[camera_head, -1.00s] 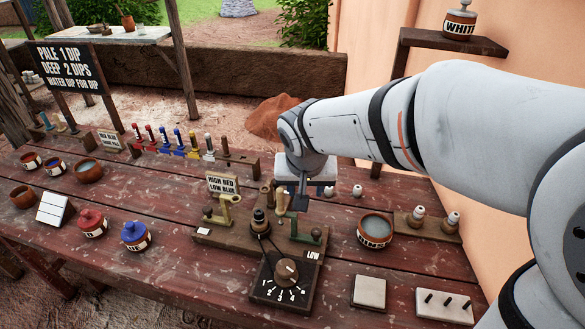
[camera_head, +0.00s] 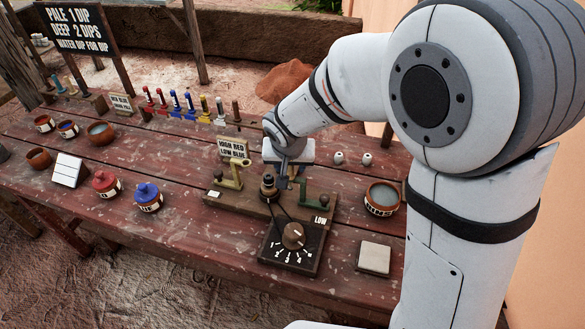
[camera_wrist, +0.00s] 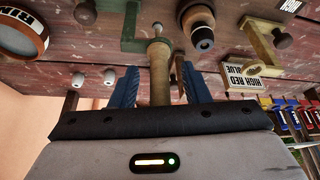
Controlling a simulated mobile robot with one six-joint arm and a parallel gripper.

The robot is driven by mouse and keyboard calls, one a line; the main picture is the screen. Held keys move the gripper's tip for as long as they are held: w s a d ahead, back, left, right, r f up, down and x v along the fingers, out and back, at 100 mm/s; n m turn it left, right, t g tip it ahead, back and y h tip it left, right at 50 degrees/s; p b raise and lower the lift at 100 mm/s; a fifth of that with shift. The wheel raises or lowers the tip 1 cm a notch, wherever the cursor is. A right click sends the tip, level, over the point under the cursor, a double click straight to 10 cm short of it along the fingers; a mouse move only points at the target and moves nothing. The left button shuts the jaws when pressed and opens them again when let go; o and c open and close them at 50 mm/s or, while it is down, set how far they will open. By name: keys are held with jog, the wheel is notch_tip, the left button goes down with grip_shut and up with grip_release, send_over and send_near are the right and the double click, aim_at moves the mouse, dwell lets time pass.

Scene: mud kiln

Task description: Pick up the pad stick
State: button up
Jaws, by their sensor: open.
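My gripper (camera_head: 284,176) is over the back of the wooden test board in the head view, pointing down. In the wrist view its two blue fingers (camera_wrist: 158,86) stand open. A tan wooden stick with a small rounded end (camera_wrist: 158,62), which looks like the pad stick, stands between them, with a gap visible on each side. In the head view that stick is mostly hidden by my gripper, and I cannot pick it out clearly.
A "HIGH RED LOW BLUE" sign (camera_head: 232,148) stands close left. A water bowl (camera_head: 382,198) and two small white knobs (camera_head: 352,158) are right.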

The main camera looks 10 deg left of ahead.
jog(key=shift+c, duration=0.3)
grip_shut()
notch_tip(320, 180, up, 10)
jog(key=p, duration=0.5)
jog(key=shift+p, duration=0.4)
jog(key=shift+f+b, duration=0.1)
jog(key=shift+b, duration=0.3)
